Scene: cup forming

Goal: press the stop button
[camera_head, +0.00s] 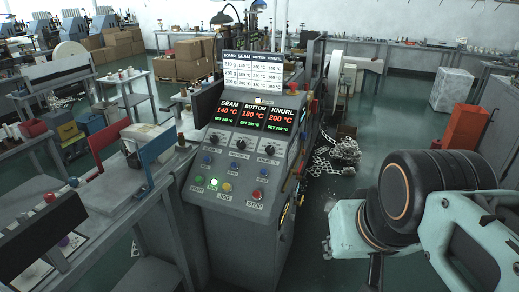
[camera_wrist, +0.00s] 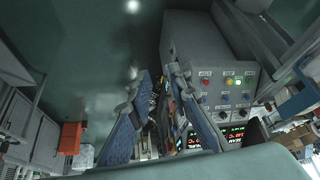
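The stop button (camera_head: 257,194) is a red button above a STOP label, at the lower right of the grey control console's (camera_head: 225,222) sloping front. It also shows in the wrist view (camera_wrist: 204,83), where the console appears upside down. My gripper (camera_wrist: 152,78) shows in the wrist view as two blue-padded fingers with a gap between them and nothing held. In the head view my arm is at the lower right, and I cannot make out the fingers there.
A lit green button (camera_head: 213,184) and a yellow button (camera_head: 227,187) are left of the stop button. Displays (camera_head: 255,115) and knobs sit above. A workbench (camera_head: 145,190) adjoins the console's left. Chain-like scrap (camera_head: 335,155) and an orange bin (camera_head: 465,127) stand right. Open floor lies between console and arm.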

